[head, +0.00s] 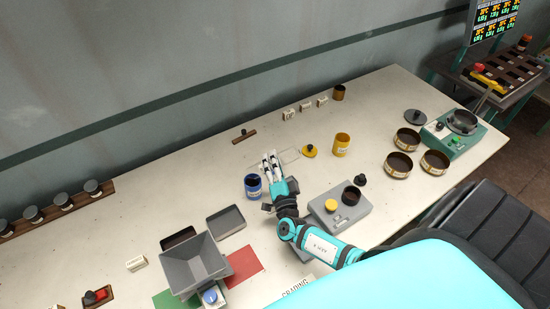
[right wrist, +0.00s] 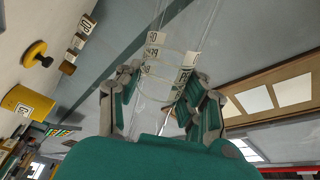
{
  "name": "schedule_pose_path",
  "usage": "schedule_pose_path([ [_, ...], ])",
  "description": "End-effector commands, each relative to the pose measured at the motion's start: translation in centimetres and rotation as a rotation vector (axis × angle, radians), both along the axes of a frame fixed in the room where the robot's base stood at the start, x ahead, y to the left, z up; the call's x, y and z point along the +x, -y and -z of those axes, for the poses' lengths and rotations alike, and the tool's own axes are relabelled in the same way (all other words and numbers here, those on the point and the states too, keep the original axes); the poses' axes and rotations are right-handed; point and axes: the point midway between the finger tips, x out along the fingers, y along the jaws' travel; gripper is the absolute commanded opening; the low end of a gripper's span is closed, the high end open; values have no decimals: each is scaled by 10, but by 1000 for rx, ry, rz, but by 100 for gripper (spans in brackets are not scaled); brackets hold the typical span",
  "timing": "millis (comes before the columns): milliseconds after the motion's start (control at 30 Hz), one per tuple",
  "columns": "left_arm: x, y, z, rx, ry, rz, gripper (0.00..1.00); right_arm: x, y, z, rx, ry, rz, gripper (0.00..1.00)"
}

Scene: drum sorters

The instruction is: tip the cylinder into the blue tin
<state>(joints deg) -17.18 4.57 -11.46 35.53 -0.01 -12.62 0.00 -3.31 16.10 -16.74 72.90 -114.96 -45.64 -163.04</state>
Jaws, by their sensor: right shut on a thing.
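My right gripper (head: 270,163) is shut on a clear cylinder (head: 289,156). In the head view the cylinder shows only as a faint outline beside the fingers, lying to their right. In the right wrist view the clear cylinder (right wrist: 168,62) with white marked labels sits between the gripper's fingers (right wrist: 163,92). Its contents cannot be made out. The blue tin (head: 253,191) stands upright on the table, just left of my right gripper and apart from the cylinder as far as I can tell. Its dark open top faces up. My left gripper is not in view.
A grey box (head: 328,222) with a yellow disc and dark cup sits in front. A grey hopper (head: 194,270) and a grey tray (head: 225,222) are at left. Several sieves lie right.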

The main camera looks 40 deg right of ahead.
Motion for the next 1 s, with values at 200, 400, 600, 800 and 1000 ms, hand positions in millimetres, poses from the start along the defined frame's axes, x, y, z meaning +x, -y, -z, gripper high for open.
schedule_pose_path([
  [200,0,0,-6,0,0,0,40,1,-2,-3,-33,-16,0,2],
  [400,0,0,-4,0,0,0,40,3,-6,-6,-78,-38,0,2],
  [600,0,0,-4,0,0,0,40,4,-9,-8,-118,-57,0,2],
  [800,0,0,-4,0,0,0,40,5,-11,-11,-149,-72,1,2],
  [1000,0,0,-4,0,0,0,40,5,-11,-11,-162,-79,0,2],
])
